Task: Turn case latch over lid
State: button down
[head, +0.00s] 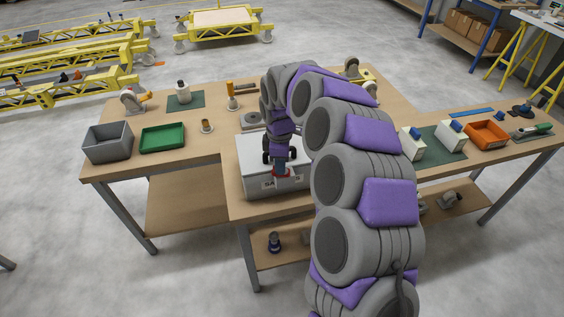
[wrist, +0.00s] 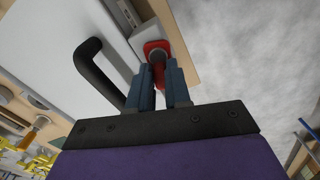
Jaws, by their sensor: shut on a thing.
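The case (head: 262,168) is a pale grey box with a flat lid and stands on the wooden table. It also shows in the wrist view, where its lid (wrist: 50,50) fills the upper left. A black handle (wrist: 92,75) is fixed on the lid. The red latch (wrist: 155,50) is at the case's front edge. My gripper (wrist: 160,82) is shut on the red latch, with its two blue-grey fingers either side of it. In the head view, my gripper (head: 281,168) is at the front edge of the case, and my arm hides the case's right part.
A grey bin (head: 107,143) and a green tray (head: 163,138) stand left of the case. White boxes (head: 412,144) and an orange tray (head: 487,134) are on the right part of the table. A round grey piece (head: 253,119) lies behind the case.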

jog(key=m+p, duration=0.2)
jog(key=shift+w+a+r+p, duration=0.15)
jog(key=shift+w+a+p, duration=0.05)
jog(key=shift+a+p, duration=0.15)
jog(key=m+p, duration=0.1)
jog(key=m, duration=0.1)
jog(key=m+p, duration=0.1)
jog(key=m, duration=0.1)
jog(key=shift+w+d+p, duration=0.1)
jog(key=shift+w+p, duration=0.25)
jog(key=m+p, duration=0.1)
jog(key=m, duration=0.2)
jog(key=m+p, duration=0.1)
jog(key=shift+w+d+m+p, duration=0.25)
jog(key=shift+w+m+p, duration=0.05)
jog(key=shift+w, duration=0.05)
jog(key=shift+w+d+m+p, duration=0.15)
jog(key=shift+m+p, duration=0.25)
jog(key=shift+m, duration=0.55)
jog(key=shift+w+d+m+p, duration=0.15)
jog(key=shift+m+p, duration=0.25)
jog(key=shift+m, duration=0.55)
jog(key=c, duration=1.1)
grip_release()
jog(key=shift+s+f, duration=0.1)
jog(key=shift+f, duration=0.1)
jog(key=shift+o, duration=0.2)
